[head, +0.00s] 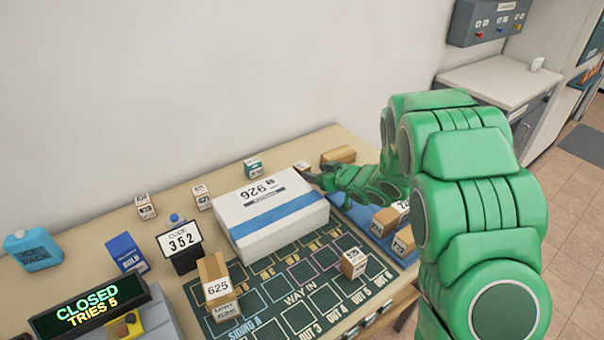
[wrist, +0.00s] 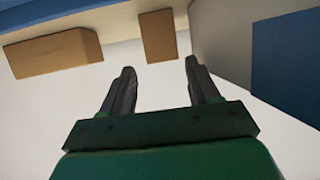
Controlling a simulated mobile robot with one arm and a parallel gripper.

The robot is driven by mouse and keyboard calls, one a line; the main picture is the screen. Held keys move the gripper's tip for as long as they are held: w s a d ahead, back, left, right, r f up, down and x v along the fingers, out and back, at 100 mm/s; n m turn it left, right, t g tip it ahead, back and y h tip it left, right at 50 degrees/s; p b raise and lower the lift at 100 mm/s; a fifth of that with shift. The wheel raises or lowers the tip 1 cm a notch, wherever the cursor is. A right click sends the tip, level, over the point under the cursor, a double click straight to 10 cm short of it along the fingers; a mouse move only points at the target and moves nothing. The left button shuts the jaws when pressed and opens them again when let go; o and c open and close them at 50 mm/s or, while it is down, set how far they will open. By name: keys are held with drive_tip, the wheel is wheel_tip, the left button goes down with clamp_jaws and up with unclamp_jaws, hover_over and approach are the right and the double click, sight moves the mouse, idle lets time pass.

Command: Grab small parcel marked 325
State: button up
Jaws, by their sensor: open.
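I cannot make out a parcel clearly marked 325. My gripper (head: 316,181) is at the back edge of the big white box, open, with nothing held. A small parcel (head: 302,167) with a dark label stands close behind the gripper in the head view, its number unreadable. In the wrist view the two fingers (wrist: 162,82) are apart, and a small brown block (wrist: 158,36) lies ahead between them, not touching. A wider brown block (wrist: 55,54) is to its left. Other small parcels stand at the back (head: 202,197), at the left (head: 146,206) and on the mat (head: 353,263).
The white box (head: 270,218) marked 926 stands beside the gripper. A brown box (head: 338,155) lies behind it. Parcels (head: 385,222) stand on the right under my arm. A parcel marked 625 (head: 215,286) stands at the front, near a code sign (head: 180,242) reading 352.

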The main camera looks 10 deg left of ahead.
sight(306, 170)
drive_tip(key=shift+x, duration=2.5)
drive_tip(key=shift+s+a, duration=0.1)
drive_tip(key=c, duration=0.9)
drive_tip(key=shift+r, duration=0.1)
